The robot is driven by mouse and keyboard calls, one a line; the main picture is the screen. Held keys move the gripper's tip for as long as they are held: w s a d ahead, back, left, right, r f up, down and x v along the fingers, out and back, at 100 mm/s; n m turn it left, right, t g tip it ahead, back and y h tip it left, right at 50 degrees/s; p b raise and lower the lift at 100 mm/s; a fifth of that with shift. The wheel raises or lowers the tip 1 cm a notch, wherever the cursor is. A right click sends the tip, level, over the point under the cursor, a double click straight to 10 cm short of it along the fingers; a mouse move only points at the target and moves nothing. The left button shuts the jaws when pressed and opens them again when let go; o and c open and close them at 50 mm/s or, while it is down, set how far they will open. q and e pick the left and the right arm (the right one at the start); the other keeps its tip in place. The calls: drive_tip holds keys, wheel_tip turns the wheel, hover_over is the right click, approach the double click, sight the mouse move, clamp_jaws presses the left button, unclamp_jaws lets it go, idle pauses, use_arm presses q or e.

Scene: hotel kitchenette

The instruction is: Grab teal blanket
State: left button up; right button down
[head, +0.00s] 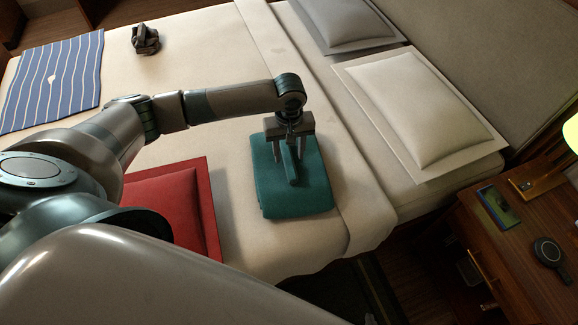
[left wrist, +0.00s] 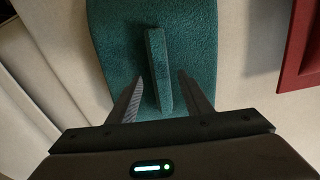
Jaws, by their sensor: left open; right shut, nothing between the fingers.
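The teal blanket (head: 310,195) lies folded flat on the bed, with a narrow raised teal ridge along its top. My left gripper (head: 289,165) is above it, fingers pointing down, open, one finger on each side of the ridge. In the left wrist view the blanket (left wrist: 200,35) fills the upper middle, and the ridge (left wrist: 158,70) runs between the two spread fingers, with a gap on each side. I cannot tell whether the fingertips touch the blanket's top. My right gripper is not in view.
A red cushion (head: 170,205) lies left of the blanket, partly behind my arm. Pillows (head: 425,110) are at the right. A striped blue cloth (head: 55,80) and a small dark object (head: 145,40) lie further off. A wooden nightstand (head: 520,235) stands at the lower right.

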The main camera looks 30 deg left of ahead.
use_arm(q)
drive_tip(key=shift+f, duration=0.65)
clamp_jaws()
idle(1.2)
